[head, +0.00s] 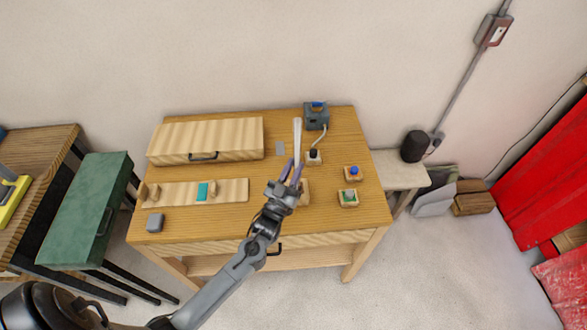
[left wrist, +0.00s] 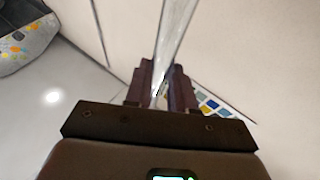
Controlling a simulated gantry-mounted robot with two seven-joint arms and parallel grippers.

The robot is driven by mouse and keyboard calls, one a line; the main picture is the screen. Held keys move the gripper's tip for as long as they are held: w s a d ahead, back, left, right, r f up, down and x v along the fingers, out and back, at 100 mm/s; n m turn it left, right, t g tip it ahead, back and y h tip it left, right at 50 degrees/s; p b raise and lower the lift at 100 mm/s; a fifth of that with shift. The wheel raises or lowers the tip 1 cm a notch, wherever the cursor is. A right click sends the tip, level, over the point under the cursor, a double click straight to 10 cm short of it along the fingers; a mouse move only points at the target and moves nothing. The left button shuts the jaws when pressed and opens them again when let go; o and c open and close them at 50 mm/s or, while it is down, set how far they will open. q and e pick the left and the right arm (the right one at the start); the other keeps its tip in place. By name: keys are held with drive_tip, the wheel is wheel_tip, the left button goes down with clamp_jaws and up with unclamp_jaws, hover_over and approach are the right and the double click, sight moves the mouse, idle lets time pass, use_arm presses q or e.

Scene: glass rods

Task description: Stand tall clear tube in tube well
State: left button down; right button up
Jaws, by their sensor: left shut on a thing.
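The tall clear tube (head: 297,134) stands up from my left gripper (head: 291,172) in the head view, roughly upright. My left gripper is shut on it, above the front middle of the table. In the left wrist view the clear tube (left wrist: 174,35) runs up from between the dark fingers (left wrist: 160,88). A pale wooden block (head: 305,190) is partly hidden behind my gripper; I cannot tell whether it is the tube well. The tube's lower end is hidden by the gripper in the head view. My right gripper is not in view.
On the wooden table (head: 340,223) are a long wooden case (head: 205,138), a wooden rack (head: 228,191) and a grey block (head: 155,223). A grey device (head: 316,116) has a hose to a small burner-like piece (head: 313,157). Small blocks with blue (head: 353,173) and green (head: 348,197) tops sit right.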

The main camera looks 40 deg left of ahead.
use_arm(q)
drive_tip(key=shift+f+b, duration=0.5)
drive_tip(key=shift+f, duration=0.15)
drive_tip(key=c, duration=1.2)
unclamp_jaws()
drive_tip(key=shift+r, duration=0.1)
drive_tip(key=shift+c, duration=0.2)
drive_tip(key=p+v, duration=0.1)
drive_tip(key=v, duration=1)
drive_tip(key=shift+s, duration=0.1)
